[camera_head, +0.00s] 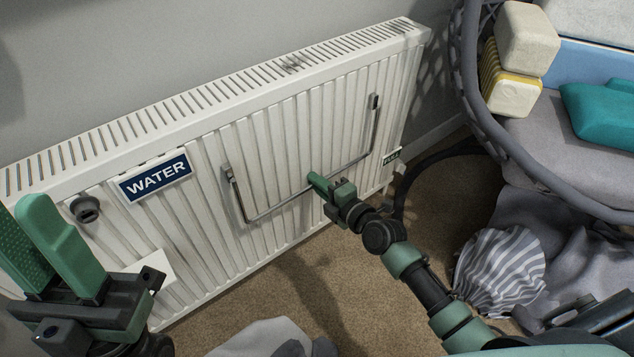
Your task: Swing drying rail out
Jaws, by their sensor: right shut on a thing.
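The drying rail (277,207) is a thin grey metal U-shaped bar on the front of the white radiator (203,220). Its two ends meet the radiator at small brackets, one left of the middle and one at the upper right. My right gripper (316,181) is at the rail's lower bar, right of its middle, and is shut on it. The fingers hide a short part of the bar. My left gripper (48,240) is at the lower left, fingers up, apart from the rail. Its green fingers stand with a narrow gap and nothing visible between them.
A blue WATER sign (155,178) and a dark round knob (85,209) are on the radiator's left part. A round grey-framed seat (545,135) with cushions stands at the right. A striped cushion (500,270) and grey cloth lie below it. Brown carpet (300,285) is open before the radiator.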

